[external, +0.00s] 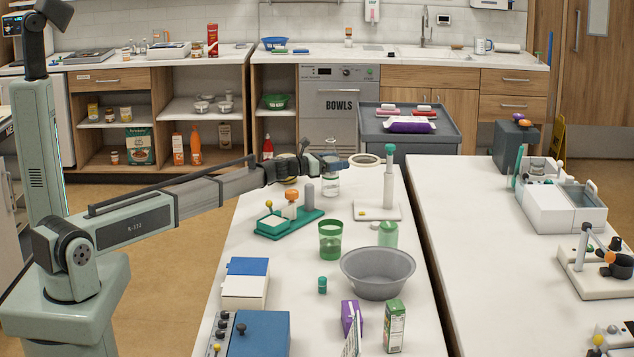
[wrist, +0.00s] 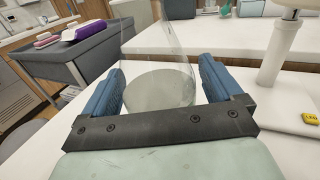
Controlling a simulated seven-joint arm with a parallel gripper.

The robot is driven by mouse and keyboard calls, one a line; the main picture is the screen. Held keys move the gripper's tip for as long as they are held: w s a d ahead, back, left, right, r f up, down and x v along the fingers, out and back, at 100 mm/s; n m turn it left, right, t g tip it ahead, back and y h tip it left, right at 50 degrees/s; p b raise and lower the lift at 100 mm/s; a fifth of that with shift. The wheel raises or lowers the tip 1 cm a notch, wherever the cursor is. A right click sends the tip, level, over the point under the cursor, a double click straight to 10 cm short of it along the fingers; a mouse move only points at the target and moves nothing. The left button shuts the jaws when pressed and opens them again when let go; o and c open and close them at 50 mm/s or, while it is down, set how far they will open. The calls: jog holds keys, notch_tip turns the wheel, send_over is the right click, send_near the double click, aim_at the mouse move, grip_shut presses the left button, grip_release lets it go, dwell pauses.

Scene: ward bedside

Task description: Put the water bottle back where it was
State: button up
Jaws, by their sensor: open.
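A clear, see-through bottle (external: 331,185) stands on the far end of the near white table, at the end of my arm. My gripper (external: 335,162) reaches it from the left and hides part of it. In the wrist view the clear bottle (wrist: 160,88) is between the two blue fingers of my gripper (wrist: 160,92), which are open around it. I cannot tell whether either finger touches it. Its top is cut off by the picture edge. A light green bottle (external: 388,235) stands nearer, beside a green cup (external: 330,241).
A white stand with an upright post (external: 378,212) is right of the bottle. A green rack (external: 290,223) stands nearer, below my forearm. A grey bowl (external: 378,272) and several boxes fill the near end. A grey cart (external: 412,140) stands beyond the table.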

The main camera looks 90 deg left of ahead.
jog(key=shift+r, duration=0.1)
jog(key=shift+s+d, duration=0.1)
jog(key=shift+s, duration=0.1)
jog(key=v, duration=1.1)
jog(key=shift+s+d, duration=0.15)
jog(key=shift+s, duration=0.1)
